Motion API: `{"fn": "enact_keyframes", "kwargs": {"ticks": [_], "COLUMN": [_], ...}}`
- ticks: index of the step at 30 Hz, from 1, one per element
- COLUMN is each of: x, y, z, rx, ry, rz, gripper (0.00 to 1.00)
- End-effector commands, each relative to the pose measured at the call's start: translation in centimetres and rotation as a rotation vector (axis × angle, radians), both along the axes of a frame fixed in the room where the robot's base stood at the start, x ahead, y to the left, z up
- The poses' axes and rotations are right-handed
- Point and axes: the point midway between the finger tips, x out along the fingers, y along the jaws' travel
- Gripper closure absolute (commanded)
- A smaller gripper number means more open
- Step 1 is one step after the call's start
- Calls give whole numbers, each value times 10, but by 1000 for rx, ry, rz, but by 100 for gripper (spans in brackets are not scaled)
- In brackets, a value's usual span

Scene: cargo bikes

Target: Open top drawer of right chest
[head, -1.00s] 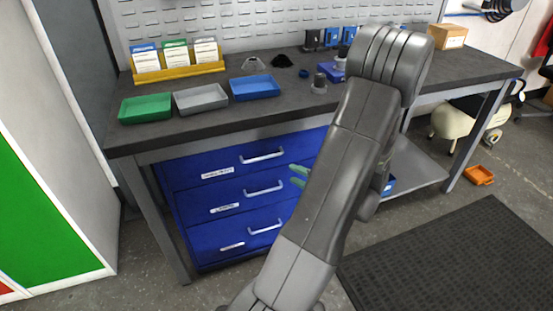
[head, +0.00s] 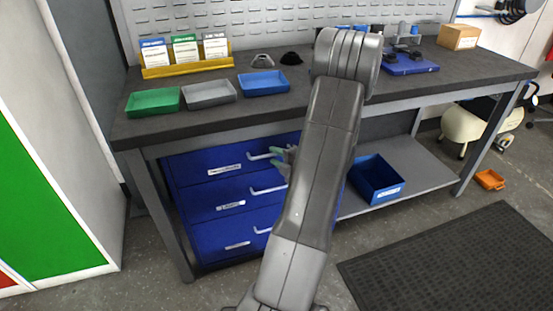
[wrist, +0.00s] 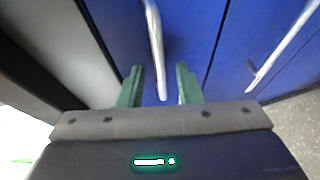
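A blue chest of drawers (head: 190,204) stands under the workbench; no second chest shows. Its top drawer (head: 192,165) is shut, with a white label and a pale bar handle (head: 260,155). My gripper (head: 278,157) is at the right part of this handle, partly hidden behind my arm. In the wrist view my gripper (wrist: 158,68) is open, with green fingers on either side of a bar handle (wrist: 156,45), apparently the top drawer's. The handle lies between the fingers, and neither finger clearly touches it. Another drawer's handle (wrist: 285,45) shows to the right.
The workbench top (head: 230,118) overhangs the drawers and carries green, grey and blue trays. A bench leg (head: 160,215) stands left of the chest. A blue bin (head: 376,180) sits on the lower shelf at right. Floor in front is clear, with a black mat (head: 440,260).

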Motion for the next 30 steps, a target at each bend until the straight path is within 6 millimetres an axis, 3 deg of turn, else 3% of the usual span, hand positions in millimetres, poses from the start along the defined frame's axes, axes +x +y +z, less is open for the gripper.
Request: {"fn": "enact_keyframes", "kwargs": {"ticks": [10, 15, 25, 30], "x": [2, 2, -1, -19], "y": [2, 2, 1, -5], "z": [-1, -1, 0, 1], "rx": [-1, -1, 0, 1], "ry": [1, 1, 1, 4], "rz": [0, 0, 0, -3], "gripper": [70, 100, 100, 100]}}
